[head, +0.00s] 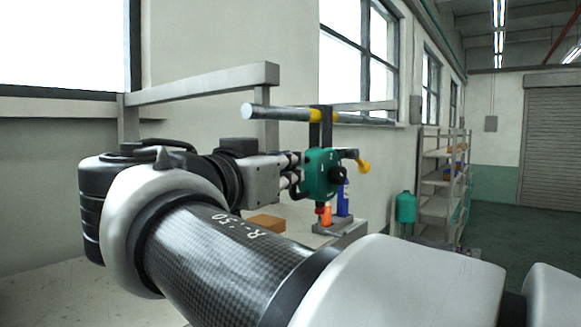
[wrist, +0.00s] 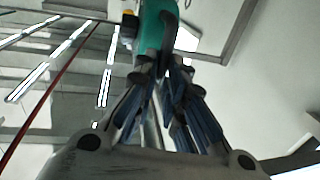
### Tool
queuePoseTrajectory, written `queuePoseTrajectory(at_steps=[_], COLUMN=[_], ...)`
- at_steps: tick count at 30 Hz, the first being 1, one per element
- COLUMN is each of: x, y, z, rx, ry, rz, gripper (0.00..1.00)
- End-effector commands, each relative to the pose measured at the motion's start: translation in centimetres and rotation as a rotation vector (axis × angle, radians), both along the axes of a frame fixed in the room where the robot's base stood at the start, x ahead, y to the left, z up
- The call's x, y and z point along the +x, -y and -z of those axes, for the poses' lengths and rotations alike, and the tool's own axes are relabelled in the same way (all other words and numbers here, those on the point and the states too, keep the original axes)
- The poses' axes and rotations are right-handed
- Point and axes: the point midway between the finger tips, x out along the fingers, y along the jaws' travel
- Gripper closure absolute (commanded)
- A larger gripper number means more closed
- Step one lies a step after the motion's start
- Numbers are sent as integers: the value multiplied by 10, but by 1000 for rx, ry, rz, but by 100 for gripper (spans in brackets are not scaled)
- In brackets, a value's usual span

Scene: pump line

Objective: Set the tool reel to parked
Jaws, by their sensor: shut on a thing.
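The tool reel (head: 318,170) is a teal housing with a black knob (head: 338,175) on its right and a yellow handle (head: 361,165) sticking out to the right. It hangs by a dark bracket (head: 320,125) from a grey rail with yellow bands (head: 285,115). A red stub (head: 320,210) shows below it. My gripper (head: 294,172) reaches the reel from the left and is shut on it. In the wrist view the fingers (wrist: 161,75) close together at the teal housing (wrist: 155,28). The exact part between the fingertips is hidden.
Below the reel, an orange bottle (head: 326,214) and a blue bottle (head: 343,199) stand by a grey block. A brown box (head: 266,222) lies to the left. A teal canister (head: 406,207) and a shelf rack (head: 440,175) stand at right. The floor beyond is clear.

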Motion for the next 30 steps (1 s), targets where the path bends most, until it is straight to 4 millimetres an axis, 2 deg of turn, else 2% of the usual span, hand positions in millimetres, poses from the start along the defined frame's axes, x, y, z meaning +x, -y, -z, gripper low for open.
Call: queuePoseTrajectory(at_steps=[6, 11, 17, 30], x=[3, 18, 59, 173], y=[3, 16, 49, 139], z=[0, 1, 3, -2], rx=[-3, -4, -4, -7], ry=[1, 3, 4, 2], rz=[0, 5, 10, 7], gripper=[100, 100, 100, 100])
